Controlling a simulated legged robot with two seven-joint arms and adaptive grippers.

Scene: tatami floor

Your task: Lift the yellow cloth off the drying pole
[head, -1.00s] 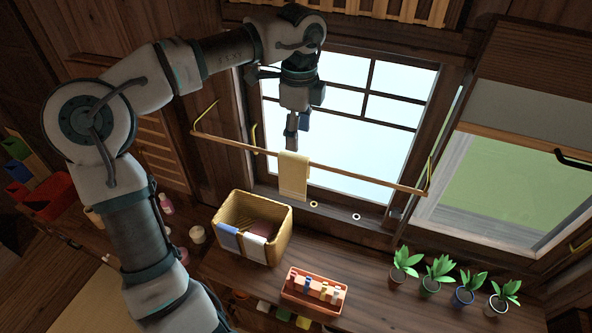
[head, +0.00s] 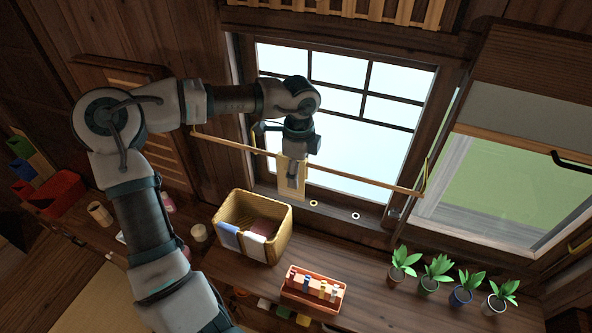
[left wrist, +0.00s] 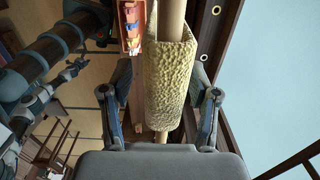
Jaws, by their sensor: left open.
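The yellow cloth (head: 283,184) hangs folded over the wooden drying pole (head: 364,180) in front of the window. My left gripper (head: 293,182) is at the cloth in the head view and covers part of it. In the left wrist view the open fingers of the left gripper (left wrist: 160,118) stand one on each side of the yellow cloth (left wrist: 170,75), with gaps between the fingers and the cloth. The drying pole (left wrist: 172,18) runs lengthwise between the fingers in that view. My right gripper does not show clearly in any view.
Below the pole, a woven basket (head: 276,214) with cloths over its rim stands on the wooden counter. An orange box of small bottles (head: 314,291) and several potted plants (head: 436,274) stand nearby. A red bin (head: 57,196) is at the left.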

